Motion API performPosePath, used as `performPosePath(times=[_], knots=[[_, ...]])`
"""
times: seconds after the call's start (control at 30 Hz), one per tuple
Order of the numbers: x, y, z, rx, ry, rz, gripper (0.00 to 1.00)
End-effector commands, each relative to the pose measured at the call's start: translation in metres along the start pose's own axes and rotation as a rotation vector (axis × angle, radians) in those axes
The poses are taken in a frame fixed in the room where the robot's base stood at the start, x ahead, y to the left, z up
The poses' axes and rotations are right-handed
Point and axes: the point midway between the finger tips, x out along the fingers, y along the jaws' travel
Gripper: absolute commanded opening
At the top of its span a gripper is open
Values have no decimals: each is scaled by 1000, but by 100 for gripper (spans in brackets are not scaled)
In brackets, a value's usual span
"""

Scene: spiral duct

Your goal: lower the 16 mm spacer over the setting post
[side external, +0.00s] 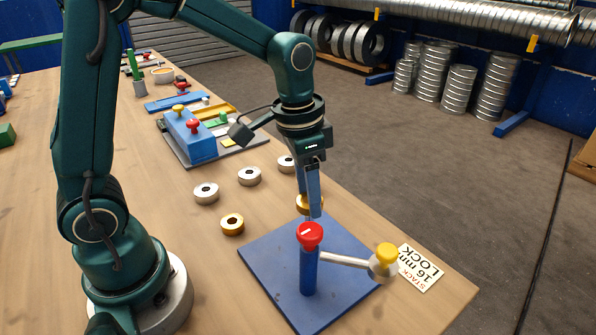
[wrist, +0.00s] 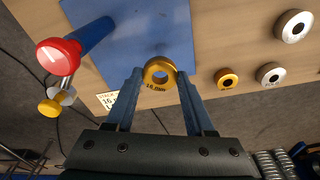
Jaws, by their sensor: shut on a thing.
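My gripper (side external: 312,205) is shut on the gold 16 mm spacer (wrist: 149,80), held between its fingertips. The spacer's dark lettering and its hole show in the wrist view. In the side external view the spacer (side external: 301,207) is partly hidden by a finger and is above the blue plate's far edge. A blue upright post (side external: 310,270) with a red knob (side external: 309,234) stands on the blue plate (side external: 268,262), apart from the spacer. A silver bar (side external: 343,261) runs from it to a yellow knob (side external: 386,254). I cannot make out a separate setting post.
A gold ring (side external: 232,224) and silver rings (side external: 206,193) lie on the wooden table left of and behind the plate. A card (side external: 418,268) reading "STACK 16 mm LOCK" lies to the plate's right. A blue block with knobs (side external: 190,135) stands further back. The plate's near left is clear.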

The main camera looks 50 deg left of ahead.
Motion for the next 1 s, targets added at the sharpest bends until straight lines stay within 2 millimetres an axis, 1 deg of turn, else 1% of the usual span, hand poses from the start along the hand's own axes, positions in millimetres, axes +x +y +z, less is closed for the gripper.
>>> performPosePath(times=[0.7, 1.0], knots=[[11, 0, 2, 0, 0, 0, 0], [12, 0, 2, 0, 0, 0, 0]])
